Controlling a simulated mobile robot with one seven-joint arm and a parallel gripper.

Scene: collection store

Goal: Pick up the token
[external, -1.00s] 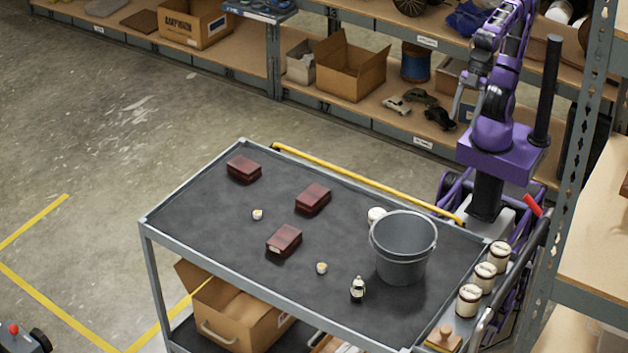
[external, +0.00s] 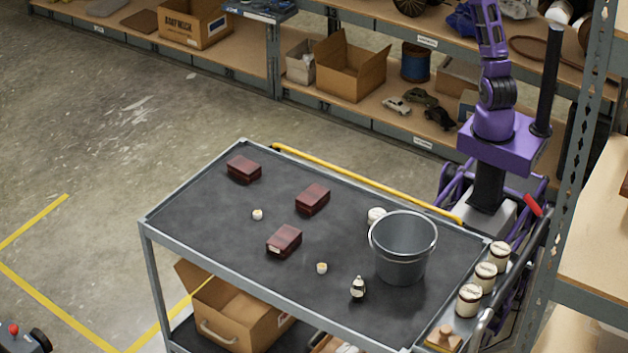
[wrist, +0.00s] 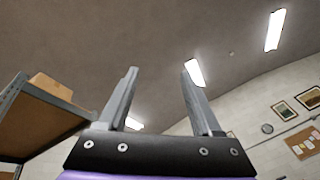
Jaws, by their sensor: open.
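No thing in view is plainly marked as the token. Two small cream pieces lie on the dark top of the cart (external: 190,215). One small cream piece (external: 257,214) is left of the middle box, and another small cream piece (external: 321,268) is nearer the front edge. Too little detail shows to tell what they are. My gripper (wrist: 159,70) is open and empty in the wrist view, facing the ceiling. In the external view my arm rises out of the top of the picture, so the gripper is hidden there, far above and behind the cart.
Dark red boxes (external: 313,199) lie on the cart. A grey bucket (external: 403,262) stands at its right, with a white lidded jar (external: 376,216) partly behind it. A small dark-and-white figure (external: 358,288) is in front. Labelled jars (external: 469,300) line the right end. Shelves stand behind.

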